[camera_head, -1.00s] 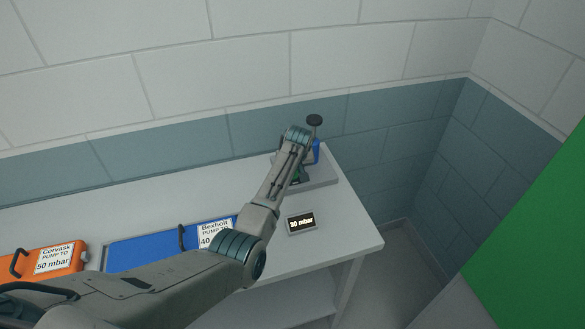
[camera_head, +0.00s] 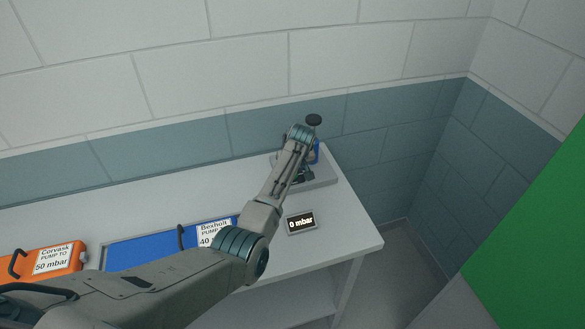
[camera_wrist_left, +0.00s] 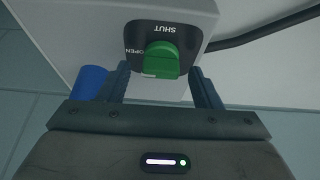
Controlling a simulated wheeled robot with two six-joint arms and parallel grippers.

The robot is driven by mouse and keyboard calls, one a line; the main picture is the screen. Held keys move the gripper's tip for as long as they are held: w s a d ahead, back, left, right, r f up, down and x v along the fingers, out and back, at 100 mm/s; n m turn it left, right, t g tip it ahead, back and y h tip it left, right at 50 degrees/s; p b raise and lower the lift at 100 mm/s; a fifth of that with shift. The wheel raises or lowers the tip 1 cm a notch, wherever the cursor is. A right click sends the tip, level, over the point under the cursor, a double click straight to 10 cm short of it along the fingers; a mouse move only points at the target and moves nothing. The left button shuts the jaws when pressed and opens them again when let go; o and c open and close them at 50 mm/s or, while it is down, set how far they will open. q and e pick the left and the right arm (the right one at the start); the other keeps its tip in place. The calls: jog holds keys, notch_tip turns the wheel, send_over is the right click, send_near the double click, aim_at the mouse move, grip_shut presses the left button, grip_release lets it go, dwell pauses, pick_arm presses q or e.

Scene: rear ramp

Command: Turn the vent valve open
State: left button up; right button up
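The vent valve is a green knob (camera_wrist_left: 161,58) on a dark plate marked OPEN and SHUT (camera_wrist_left: 135,35), on the face of a pale grey housing (camera_wrist_left: 75,25). Both words read upside down in the left wrist view. My left gripper (camera_wrist_left: 160,74) has one finger on each side of the knob, with a visible gap to each finger. In the head view the left arm reaches to the small unit at the bench's right end and hides the knob. A small display (camera_head: 301,223) on the bench reads 0 mbar. My right gripper is out of view.
An orange case (camera_head: 68,270) labelled Corvask, pump to 50 mbar, and a blue case (camera_head: 140,252) labelled Bexholt stand on the grey bench (camera_head: 335,235). A blue cylinder (camera_wrist_left: 88,82) and a dark hose (camera_wrist_left: 265,32) are near the valve.

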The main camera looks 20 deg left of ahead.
pick_arm(q)
jog(key=b+v, duration=0.3)
jog(key=v, duration=0.8)
jog(key=shift+f, duration=0.1)
dwell(0.4)
